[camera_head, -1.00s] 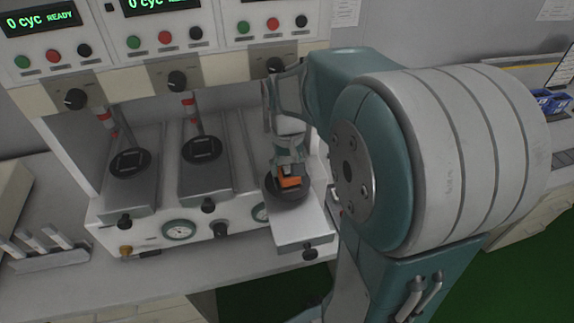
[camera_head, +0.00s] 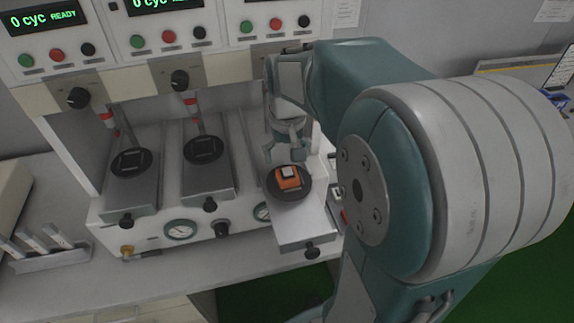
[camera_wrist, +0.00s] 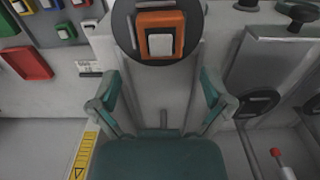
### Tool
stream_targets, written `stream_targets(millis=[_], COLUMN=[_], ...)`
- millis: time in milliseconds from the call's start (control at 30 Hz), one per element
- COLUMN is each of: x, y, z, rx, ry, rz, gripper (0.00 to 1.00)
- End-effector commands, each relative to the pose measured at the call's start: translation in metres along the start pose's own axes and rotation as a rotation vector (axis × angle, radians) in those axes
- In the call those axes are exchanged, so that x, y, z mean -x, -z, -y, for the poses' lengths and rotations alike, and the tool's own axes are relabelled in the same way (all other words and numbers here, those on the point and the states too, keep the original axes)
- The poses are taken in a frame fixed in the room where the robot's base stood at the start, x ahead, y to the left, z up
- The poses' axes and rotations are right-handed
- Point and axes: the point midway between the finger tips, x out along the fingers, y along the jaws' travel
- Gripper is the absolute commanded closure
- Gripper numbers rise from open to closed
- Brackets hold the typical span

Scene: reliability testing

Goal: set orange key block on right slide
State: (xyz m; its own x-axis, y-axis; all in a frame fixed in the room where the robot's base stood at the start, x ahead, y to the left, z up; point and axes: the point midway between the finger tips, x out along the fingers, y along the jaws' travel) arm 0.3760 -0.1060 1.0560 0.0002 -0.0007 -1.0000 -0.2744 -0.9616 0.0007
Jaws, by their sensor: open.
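The orange key block (camera_head: 287,177), with a white key on top, sits on the round dark plate (camera_head: 290,194) of the right slide (camera_head: 304,225), which is pulled out toward the front. In the wrist view the orange key block (camera_wrist: 160,36) lies on the dark disc beyond the fingertips. My gripper (camera_head: 284,155) is above and behind the block, apart from it. In the wrist view my gripper (camera_wrist: 167,95) has its two fingers spread wide with nothing between them.
The middle slide (camera_head: 207,165) and left slide (camera_head: 132,175) stand pushed in, their dark plates empty. Control panels with knobs overhang the slides. A rack (camera_head: 45,255) stands at the left. A red bin (camera_wrist: 28,62) and other coloured bins show in the wrist view.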

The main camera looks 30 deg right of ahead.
Motion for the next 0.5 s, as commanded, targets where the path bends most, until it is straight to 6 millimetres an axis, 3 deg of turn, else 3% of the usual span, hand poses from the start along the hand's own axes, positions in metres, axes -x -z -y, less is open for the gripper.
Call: stream_targets(millis=[300, 500], x=[0.064, 0.08], y=[0.001, -0.001], z=[0.0, 0.0], rx=[0.0, 0.001], ry=[0.0, 0.0], rz=[-0.004, -0.002], gripper=[0.01, 0.01])
